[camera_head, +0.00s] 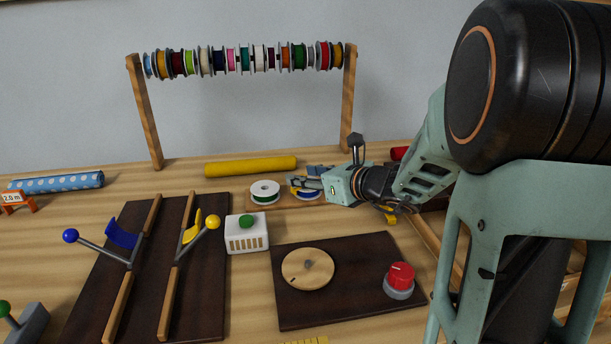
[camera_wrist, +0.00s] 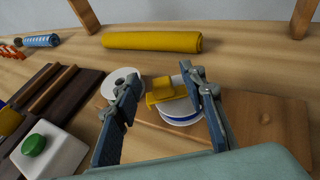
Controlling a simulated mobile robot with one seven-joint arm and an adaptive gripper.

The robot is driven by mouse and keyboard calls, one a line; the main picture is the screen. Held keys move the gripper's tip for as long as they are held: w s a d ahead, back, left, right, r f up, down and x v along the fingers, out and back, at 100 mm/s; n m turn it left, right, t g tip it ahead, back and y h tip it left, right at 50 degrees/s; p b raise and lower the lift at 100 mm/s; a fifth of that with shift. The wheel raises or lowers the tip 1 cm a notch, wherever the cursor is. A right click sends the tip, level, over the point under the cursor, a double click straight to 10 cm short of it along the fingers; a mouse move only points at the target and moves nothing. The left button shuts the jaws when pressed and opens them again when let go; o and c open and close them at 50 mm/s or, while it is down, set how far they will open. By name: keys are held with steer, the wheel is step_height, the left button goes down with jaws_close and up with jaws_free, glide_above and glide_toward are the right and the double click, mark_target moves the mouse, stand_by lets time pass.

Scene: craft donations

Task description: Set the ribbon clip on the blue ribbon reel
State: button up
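The blue ribbon reel (camera_wrist: 182,116), white with a blue band, lies flat on a wooden board; it shows partly behind my gripper in the head view (camera_head: 308,195). The yellow ribbon clip (camera_wrist: 160,92) sits at the reel's upper left edge in the wrist view, seemingly resting on it; whether it is fully seated I cannot tell. In the head view my gripper (camera_head: 305,183) reaches in from the right, over the reel.
A white reel with green ribbon (camera_head: 265,189) stands close to the left. A yellow roll (camera_head: 250,166) lies behind. A white box with a green button (camera_head: 247,234), a dark board with a dial (camera_head: 308,268) and a red knob (camera_head: 400,276) are in front. A spool rack (camera_head: 145,110) stands at the back.

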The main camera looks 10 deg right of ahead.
steer(key=v, duration=1.2)
